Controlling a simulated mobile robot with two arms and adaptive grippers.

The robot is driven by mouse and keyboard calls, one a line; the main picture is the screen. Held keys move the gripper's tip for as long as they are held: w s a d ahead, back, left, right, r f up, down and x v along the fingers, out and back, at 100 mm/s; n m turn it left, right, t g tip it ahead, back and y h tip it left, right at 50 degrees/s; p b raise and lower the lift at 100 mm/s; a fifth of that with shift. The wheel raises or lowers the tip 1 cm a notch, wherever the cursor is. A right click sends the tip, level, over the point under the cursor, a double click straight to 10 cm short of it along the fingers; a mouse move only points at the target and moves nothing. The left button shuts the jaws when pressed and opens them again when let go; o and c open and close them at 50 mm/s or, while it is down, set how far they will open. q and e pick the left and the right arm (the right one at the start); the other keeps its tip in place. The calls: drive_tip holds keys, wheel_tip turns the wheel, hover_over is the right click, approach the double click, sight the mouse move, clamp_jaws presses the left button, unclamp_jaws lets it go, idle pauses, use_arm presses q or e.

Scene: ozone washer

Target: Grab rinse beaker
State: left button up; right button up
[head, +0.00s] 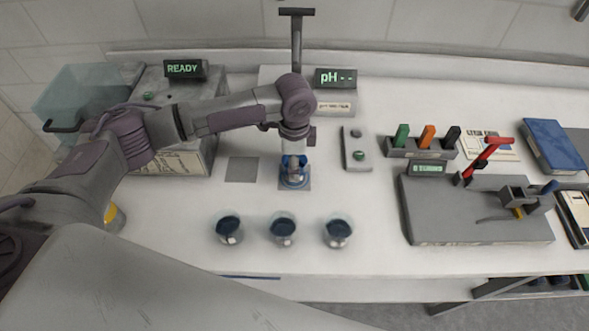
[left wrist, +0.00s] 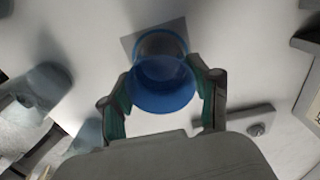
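The rinse beaker, clear with blue in it, stands on a small grey square pad on the bench; I take it to be the blue beaker (head: 294,182) under my left gripper (head: 293,162) in the head view. The left wrist view shows the blue beaker (left wrist: 162,85) upright between the two green-padded fingers of my left gripper (left wrist: 160,72). The fingertips appear to touch its wall on both sides, so the gripper looks shut on it. The gripper partly covers the beaker in the head view. My right gripper is not in view.
Three beakers with dark contents (head: 229,230) stand in a row at the bench front. An empty grey pad (head: 242,169) lies left of the blue beaker. A grey button strip (head: 354,148) and a grey base plate (head: 480,225) are to its right. A READY box (head: 185,69) stands behind left.

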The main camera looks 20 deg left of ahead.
use_arm(q)
drive_tip(key=c, duration=0.9)
drive_tip(key=shift+r, duration=0.15)
